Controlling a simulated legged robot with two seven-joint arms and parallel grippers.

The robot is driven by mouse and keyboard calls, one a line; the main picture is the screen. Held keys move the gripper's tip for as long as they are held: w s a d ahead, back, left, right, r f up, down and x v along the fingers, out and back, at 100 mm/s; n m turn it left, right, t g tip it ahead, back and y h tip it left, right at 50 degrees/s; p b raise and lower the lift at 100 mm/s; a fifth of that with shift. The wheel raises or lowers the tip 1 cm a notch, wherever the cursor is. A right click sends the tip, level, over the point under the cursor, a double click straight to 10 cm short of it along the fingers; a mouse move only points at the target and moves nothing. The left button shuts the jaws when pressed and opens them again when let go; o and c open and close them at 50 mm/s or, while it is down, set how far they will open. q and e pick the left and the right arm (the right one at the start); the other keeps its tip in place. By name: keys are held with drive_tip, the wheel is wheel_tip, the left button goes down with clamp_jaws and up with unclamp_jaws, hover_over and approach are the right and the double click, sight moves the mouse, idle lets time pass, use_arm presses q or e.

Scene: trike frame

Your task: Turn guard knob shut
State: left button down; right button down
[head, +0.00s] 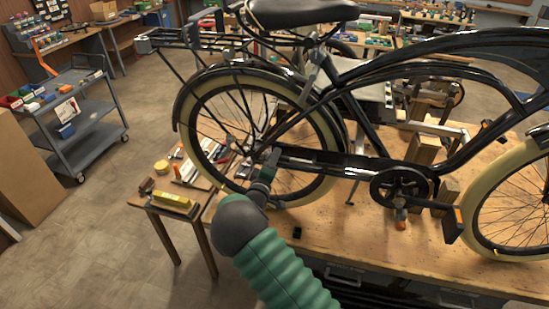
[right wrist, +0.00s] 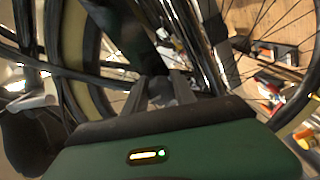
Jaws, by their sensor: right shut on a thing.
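A black bicycle frame (head: 345,95) stands over the workbench, with its rear wheel at the left. The long dark chain guard (head: 322,160) runs from near the rear hub to the crank. My right gripper (head: 271,160) is at the rear end of the guard, in front of the rear wheel. In the right wrist view its fingers (right wrist: 164,88) are closed around a small grey piece (right wrist: 160,92), which looks like the guard knob. The knob is mostly hidden by the fingers, so its turned position cannot be seen. My left gripper is out of view.
The rear wheel's cream tire (head: 190,130) and spokes are close behind my right gripper. The wooden workbench (head: 330,225) lies below. A small side table (head: 157,208) holds a yellow block (head: 172,199). A grey cart (head: 80,120) stands at the left, with open floor around it.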

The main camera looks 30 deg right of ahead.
drive_tip(key=shift+a+f+n, duration=0.2)
drive_tip(key=shift+a+n, duration=0.05)
drive_tip(key=shift+n, duration=0.25)
drive_tip(key=c, duration=1.3)
unclamp_jaws()
drive_tip(key=shift+o, duration=1.1)
drive_tip(key=shift+w, duration=0.1)
drive_tip(key=shift+o, duration=0.2)
drive_tip(key=shift+a, duration=0.1)
drive_tip(key=shift+r, duration=0.1)
drive_tip(key=shift+a, duration=0.1)
drive_tip(key=b+v, duration=0.3)
drive_tip(key=v, duration=0.9)
